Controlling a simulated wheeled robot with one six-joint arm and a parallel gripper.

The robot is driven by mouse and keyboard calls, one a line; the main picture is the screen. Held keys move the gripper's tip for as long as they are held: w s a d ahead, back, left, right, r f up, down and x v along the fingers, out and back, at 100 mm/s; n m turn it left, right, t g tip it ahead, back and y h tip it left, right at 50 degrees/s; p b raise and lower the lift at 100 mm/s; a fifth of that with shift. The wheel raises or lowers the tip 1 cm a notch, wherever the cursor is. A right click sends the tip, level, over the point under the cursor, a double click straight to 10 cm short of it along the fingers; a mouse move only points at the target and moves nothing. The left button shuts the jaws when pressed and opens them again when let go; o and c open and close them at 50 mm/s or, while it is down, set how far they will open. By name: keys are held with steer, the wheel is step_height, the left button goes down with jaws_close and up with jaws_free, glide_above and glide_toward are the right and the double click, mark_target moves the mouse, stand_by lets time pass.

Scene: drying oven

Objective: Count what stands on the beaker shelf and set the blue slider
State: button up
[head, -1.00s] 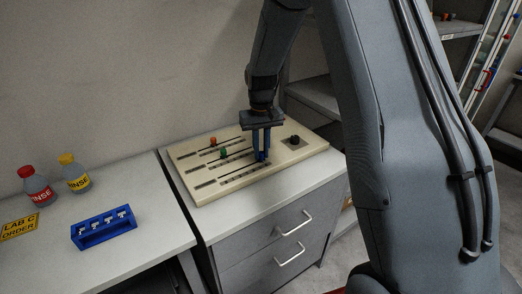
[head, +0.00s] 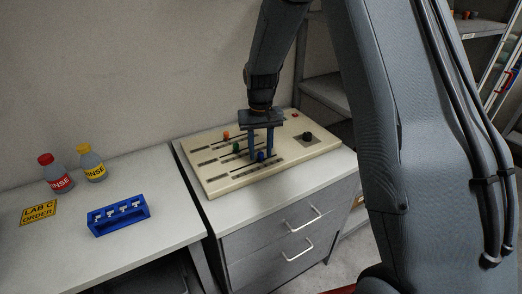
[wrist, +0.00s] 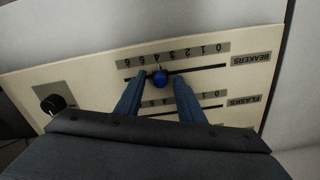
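The blue slider knob (head: 261,156) sits on the front track of the cream slider panel (head: 215,188). In the wrist view the blue knob (wrist: 160,77) is on the track labelled BEAKERS (wrist: 251,60), seen upside down, and appears close to the 4 on its scale. My gripper (head: 261,158) is open, with one finger on each side of the knob. In the wrist view my gripper (wrist: 160,82) shows gaps between both fingers and the knob. No shelf is readable as the beaker shelf.
Green (head: 236,147) and orange (head: 226,135) sliders and a black dial (head: 308,137) share the panel. A blue rack (head: 118,215) and two rinse bottles (head: 91,164) stand on the left counter. A shelf (head: 478,24) at upper right holds small, unclear items.

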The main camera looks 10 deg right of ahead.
mark_target(261, 152)
steer(key=shift+r+b, duration=1)
steer(key=shift+r, duration=2.9)
steer(key=s+d+f, duration=0.1)
steer(key=s+d, duration=0.1)
steer(key=s, duration=1)
steer(key=s+d+f+t, duration=0.1)
steer(key=s+d+f, duration=0.1)
steer(key=s, duration=1)
steer(key=shift+d+f, duration=0.25)
steer(key=shift+d, duration=0.1)
steer(key=shift+s, duration=0.1)
